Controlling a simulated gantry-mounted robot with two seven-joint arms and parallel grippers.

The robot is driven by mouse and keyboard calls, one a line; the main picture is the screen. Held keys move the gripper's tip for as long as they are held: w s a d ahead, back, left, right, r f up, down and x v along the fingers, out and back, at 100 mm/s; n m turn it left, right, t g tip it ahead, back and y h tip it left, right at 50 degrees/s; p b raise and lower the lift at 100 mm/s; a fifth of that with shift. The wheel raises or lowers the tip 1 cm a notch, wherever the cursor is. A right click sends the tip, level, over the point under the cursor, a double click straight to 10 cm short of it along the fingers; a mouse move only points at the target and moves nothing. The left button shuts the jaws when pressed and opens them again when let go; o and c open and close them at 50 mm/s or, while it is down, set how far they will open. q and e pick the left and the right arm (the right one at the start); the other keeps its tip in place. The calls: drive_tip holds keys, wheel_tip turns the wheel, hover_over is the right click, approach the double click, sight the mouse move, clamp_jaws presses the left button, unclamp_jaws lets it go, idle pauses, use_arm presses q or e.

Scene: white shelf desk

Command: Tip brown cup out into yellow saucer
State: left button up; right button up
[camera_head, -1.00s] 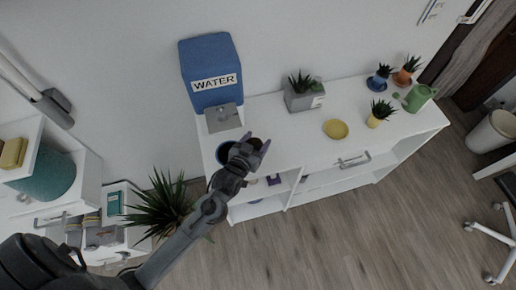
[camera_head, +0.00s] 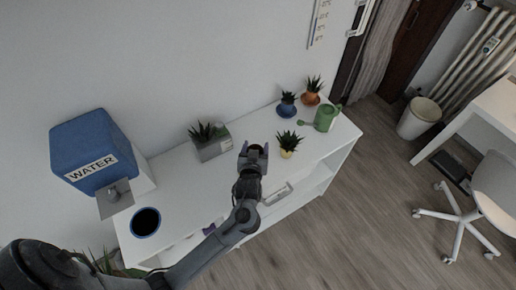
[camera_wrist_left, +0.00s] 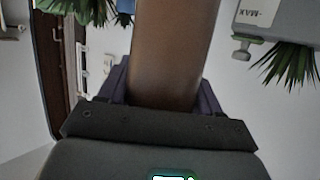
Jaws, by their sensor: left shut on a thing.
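My left gripper (camera_head: 253,150) is shut on the brown cup, above the middle of the white shelf desk. In the left wrist view the brown cup (camera_wrist_left: 166,50) stands large between the dark fingers. Its rim is out of the frame, so its contents do not show. In the head view the cup is mostly hidden by the fingers. The yellow saucer does not show now; the gripper covers the place just left of the yellow-potted plant (camera_head: 288,150). My right gripper is not in view.
A blue water dispenser (camera_head: 92,150) and a round dark blue container (camera_head: 146,222) are at the left end. A grey planter (camera_head: 211,146) is behind the gripper. Blue (camera_head: 287,110) and orange (camera_head: 311,98) pots and a green watering can (camera_head: 326,117) stand at the right end.

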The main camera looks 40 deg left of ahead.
use_arm(q)
drive_tip(key=shift+w+d, duration=0.2)
drive_tip(key=shift+w, duration=0.2)
drive_tip(key=shift+s, duration=0.1)
drive_tip(key=shift+r, duration=0.1)
drive_tip(key=shift+p, duration=0.35)
drive_tip(key=shift+f+n+h+b, duration=0.7)
drive_tip(key=shift+f+n, duration=0.5)
drive_tip(key=shift+f, duration=0.25)
